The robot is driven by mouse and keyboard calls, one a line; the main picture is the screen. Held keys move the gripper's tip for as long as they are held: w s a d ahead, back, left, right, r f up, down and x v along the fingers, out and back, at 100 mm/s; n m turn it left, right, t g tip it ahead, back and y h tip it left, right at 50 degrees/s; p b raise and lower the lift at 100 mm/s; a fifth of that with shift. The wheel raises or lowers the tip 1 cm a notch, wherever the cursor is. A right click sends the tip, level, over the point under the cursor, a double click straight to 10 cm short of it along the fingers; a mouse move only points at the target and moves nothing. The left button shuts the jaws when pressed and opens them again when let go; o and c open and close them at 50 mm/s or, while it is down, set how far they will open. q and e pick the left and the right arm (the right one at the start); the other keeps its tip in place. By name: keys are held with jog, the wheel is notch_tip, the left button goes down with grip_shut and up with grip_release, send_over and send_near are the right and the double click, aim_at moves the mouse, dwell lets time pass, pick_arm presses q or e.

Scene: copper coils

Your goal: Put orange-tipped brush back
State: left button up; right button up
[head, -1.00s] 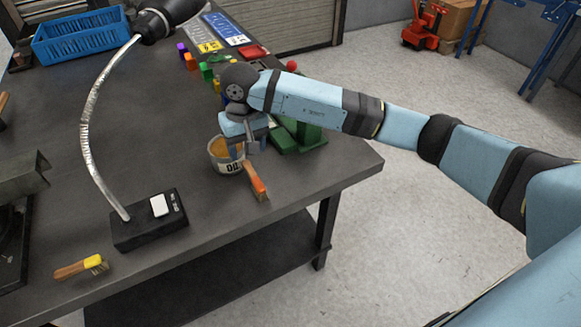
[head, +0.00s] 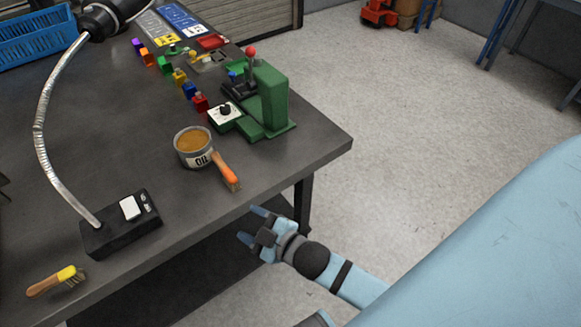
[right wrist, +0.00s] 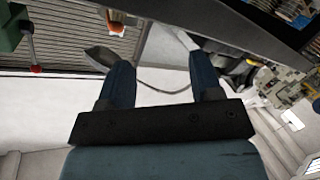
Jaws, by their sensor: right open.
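The orange brush (head: 227,173) is at the front right of the round oil tin (head: 193,147) on the dark workbench, against or just beside its wall; I cannot tell which. A second brush (head: 57,282), with a wooden handle and yellow band, lies at the bench's front left. My right gripper (head: 250,224) is open and empty, off the front edge of the bench and below and right of the orange brush. Its two spread fingers also show in the right wrist view (right wrist: 159,62), with nothing between them. My left gripper is not in view.
A black lamp base (head: 122,223) with a bent metal neck stands left of the tin. A green press (head: 268,98) and several coloured blocks stand behind the tin. A blue crate (head: 38,35) is at the back left.

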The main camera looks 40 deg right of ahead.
jog(key=s+d+f+m+g+h, duration=0.1)
jog(key=s+d+f+m+g, duration=0.2)
jog(key=s+f+m+g, duration=0.2)
jog(key=s+f+m, duration=0.3)
jog(key=s, duration=0.1)
jog(key=shift+s+d+f+h, duration=0.2)
jog(key=shift+s+d+h, duration=0.05)
jog(key=shift+d+h, duration=0.15)
